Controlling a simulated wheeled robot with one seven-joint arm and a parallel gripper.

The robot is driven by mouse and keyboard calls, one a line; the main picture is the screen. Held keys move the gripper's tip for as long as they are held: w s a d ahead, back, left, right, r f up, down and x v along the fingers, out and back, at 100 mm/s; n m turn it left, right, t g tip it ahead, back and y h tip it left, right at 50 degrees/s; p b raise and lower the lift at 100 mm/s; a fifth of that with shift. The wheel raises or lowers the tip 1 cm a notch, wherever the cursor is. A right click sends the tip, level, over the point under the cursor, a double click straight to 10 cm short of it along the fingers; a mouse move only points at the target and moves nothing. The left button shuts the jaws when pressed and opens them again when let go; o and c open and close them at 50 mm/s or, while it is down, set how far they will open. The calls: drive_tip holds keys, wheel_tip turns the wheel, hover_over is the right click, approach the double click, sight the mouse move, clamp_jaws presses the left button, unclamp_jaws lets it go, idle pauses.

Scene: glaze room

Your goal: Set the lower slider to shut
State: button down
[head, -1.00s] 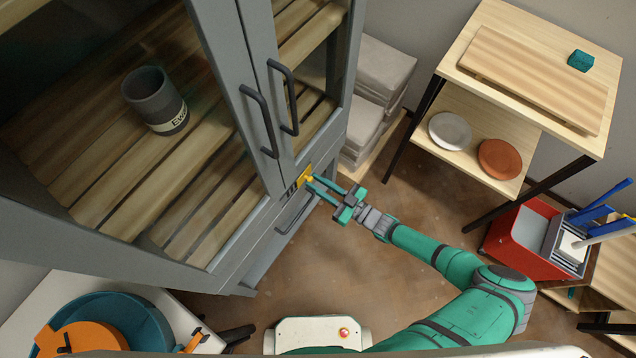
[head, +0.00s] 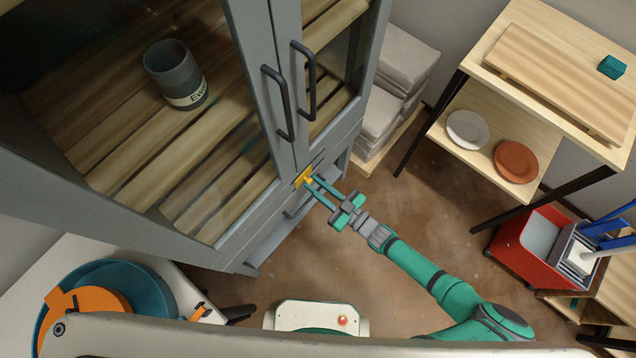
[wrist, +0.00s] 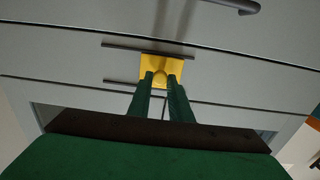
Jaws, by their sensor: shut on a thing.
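The yellow slider (head: 304,177) sits on the grey cabinet front, below the two glass doors. In the wrist view both fingers of my gripper (wrist: 161,82) are closed around the knob. The knob is partly hidden between the fingertips. I cannot read any marking for shut or open.
The grey cabinet has black door handles (head: 276,103) above the slider and a dark mug (head: 175,75) behind glass. A shelf unit (head: 548,75) stands at the right, with a red bin (head: 524,243) near it. The brown floor between is clear.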

drive_tip(key=c, duration=1.6)
unclamp_jaws()
drive_tip(key=shift+s+a, duration=0.2)
drive_tip(key=shift+s, duration=0.05)
drive_tip(key=shift+c, duration=0.2)
drive_tip(key=shift+d, duration=0.1)
drive_tip(key=shift+d, duration=0.15)
drive_tip(key=v, duration=1)
drive_tip(key=shift+s+d, duration=0.15)
drive_tip(key=shift+s, duration=0.05)
